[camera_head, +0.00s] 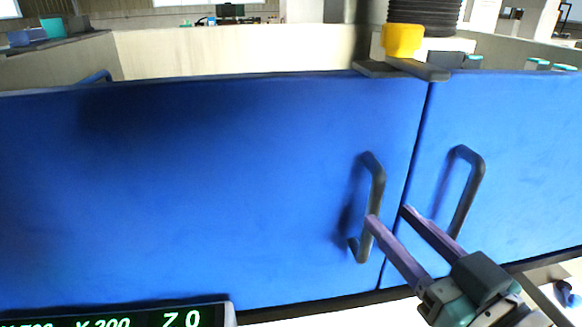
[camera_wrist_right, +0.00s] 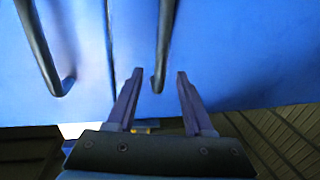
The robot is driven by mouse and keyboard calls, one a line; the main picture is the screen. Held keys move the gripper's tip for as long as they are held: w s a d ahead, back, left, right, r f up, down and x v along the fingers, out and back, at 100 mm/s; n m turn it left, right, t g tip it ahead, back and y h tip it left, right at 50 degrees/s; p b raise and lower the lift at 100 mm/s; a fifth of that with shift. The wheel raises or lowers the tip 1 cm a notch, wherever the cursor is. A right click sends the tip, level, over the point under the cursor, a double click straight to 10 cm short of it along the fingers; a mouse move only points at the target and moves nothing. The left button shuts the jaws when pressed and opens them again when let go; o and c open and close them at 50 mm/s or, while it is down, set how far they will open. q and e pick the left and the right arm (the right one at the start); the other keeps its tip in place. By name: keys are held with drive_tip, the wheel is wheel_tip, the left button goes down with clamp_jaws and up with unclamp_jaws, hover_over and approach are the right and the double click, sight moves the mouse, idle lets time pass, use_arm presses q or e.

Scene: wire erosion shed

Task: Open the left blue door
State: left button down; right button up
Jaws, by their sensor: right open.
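The left blue door (camera_head: 230,180) fills most of the head view and looks closed, flush along a thin seam with the right blue door (camera_head: 520,150). Its dark handle (camera_head: 376,190) is upright near the seam. My left gripper is out of view.
The right door's handle (camera_head: 467,190) stands close beside my right gripper. A yellow block (camera_head: 402,40) and dark brackets sit above the seam. A pale tank wall (camera_head: 240,50) lies behind the doors.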

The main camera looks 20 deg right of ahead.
sight(378, 206)
drive_tip(key=w, duration=0.5)
drive_tip(key=shift+w+d, duration=0.1)
clamp_jaws()
idle(1.3)
